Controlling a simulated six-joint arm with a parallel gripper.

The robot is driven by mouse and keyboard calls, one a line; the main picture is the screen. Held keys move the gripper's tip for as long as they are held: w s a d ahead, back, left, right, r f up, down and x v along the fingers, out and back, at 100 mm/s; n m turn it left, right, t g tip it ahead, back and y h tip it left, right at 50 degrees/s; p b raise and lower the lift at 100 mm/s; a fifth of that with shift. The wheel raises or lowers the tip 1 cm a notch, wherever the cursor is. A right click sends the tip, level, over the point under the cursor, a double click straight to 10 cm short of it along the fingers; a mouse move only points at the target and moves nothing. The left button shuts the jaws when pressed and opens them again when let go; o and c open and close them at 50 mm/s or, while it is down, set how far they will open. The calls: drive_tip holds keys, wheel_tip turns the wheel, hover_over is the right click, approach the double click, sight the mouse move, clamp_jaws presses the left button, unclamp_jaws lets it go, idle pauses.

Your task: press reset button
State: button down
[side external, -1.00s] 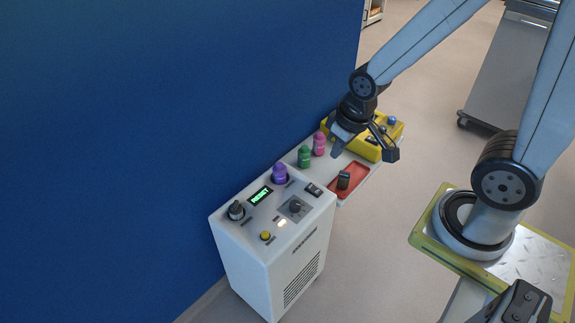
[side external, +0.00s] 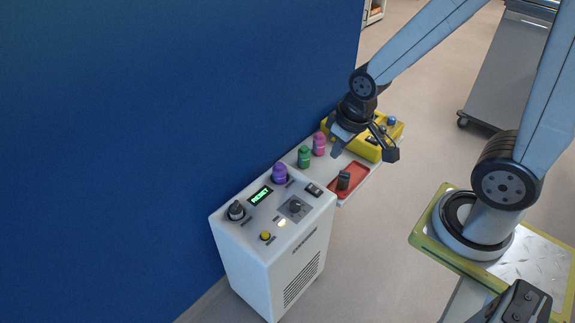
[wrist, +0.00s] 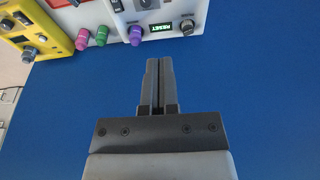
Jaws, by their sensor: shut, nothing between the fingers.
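A white machine (side external: 268,262) stands against the blue wall. Its sloped top carries a yellow round button (side external: 265,236), a small lit button (side external: 282,223) and a green-lit display (side external: 260,196). The display (wrist: 161,28) reads RESET in the wrist view; the button labels are too small to read. My gripper (side external: 337,152) is raised beyond the machine's far end, above the side shelf and apart from the buttons. In the wrist view my gripper (wrist: 158,62) has its fingers together and empty, against blue wall. The yellow button is outside the wrist view.
Purple (side external: 280,173), green (side external: 304,157) and pink (side external: 319,144) knobs or bottles line the wall side. A red tray (side external: 350,190) holds a dark block (side external: 344,180). A yellow box (side external: 372,150) stands behind. A black knob (side external: 236,210) rises from the machine top.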

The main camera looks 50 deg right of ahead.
drive_tip(key=m+t+y, duration=0.1)
drive_tip(key=m+t, duration=0.6)
drive_tip(key=m, duration=0.1)
hover_over(267, 236)
wheel_tip(267, 236, down, 25)
drive_tip(key=shift+w, duration=0.1)
drive_tip(key=shift+f, duration=0.25)
drive_tip(key=shift+f, duration=4.2)
